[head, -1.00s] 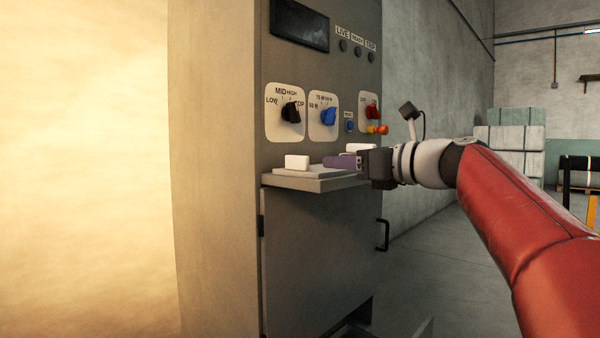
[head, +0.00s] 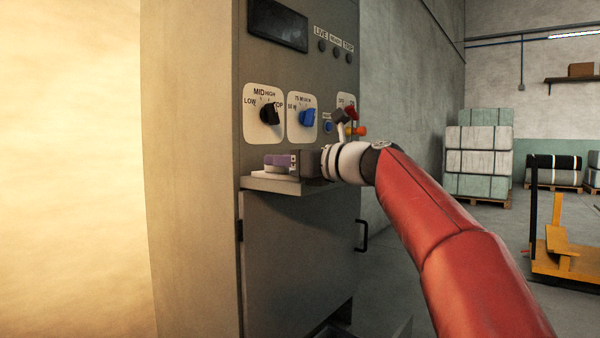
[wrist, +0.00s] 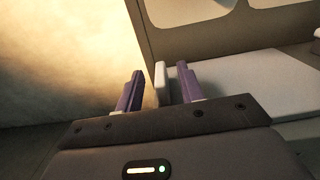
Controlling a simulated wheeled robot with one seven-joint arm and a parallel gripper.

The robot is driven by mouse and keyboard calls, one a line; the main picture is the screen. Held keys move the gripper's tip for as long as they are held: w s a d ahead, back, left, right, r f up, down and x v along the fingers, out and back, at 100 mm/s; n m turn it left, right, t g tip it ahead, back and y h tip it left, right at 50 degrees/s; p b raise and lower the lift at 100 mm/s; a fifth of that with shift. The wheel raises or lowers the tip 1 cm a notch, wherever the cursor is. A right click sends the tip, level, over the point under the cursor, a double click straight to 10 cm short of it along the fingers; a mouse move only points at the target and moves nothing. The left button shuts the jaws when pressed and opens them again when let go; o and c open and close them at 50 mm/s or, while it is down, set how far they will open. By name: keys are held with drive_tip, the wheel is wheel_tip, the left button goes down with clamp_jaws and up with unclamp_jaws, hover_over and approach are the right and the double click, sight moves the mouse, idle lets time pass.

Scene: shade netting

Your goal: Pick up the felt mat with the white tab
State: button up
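The felt mat (head: 285,178) is a thin pale slab on the cabinet's small shelf; it also shows in the wrist view (wrist: 270,88). Its white tab (wrist: 161,83) stands upright at the mat's edge. My gripper (wrist: 158,92) is open, with one purple finger on each side of the tab and a visible gap on the left. In the head view my gripper (head: 279,161) is at the shelf, and its fingers hide most of the tab. Whether the right finger touches the tab I cannot tell.
The grey cabinet (head: 290,240) carries a black knob (head: 269,113), a blue knob (head: 307,117) and red and orange controls (head: 356,130) just above my wrist. The shelf (head: 272,185) is narrow. Wrapped bales (head: 480,160) and a yellow trolley (head: 570,250) stand far right.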

drive_tip(key=shift+c, duration=0.5)
clamp_jaws()
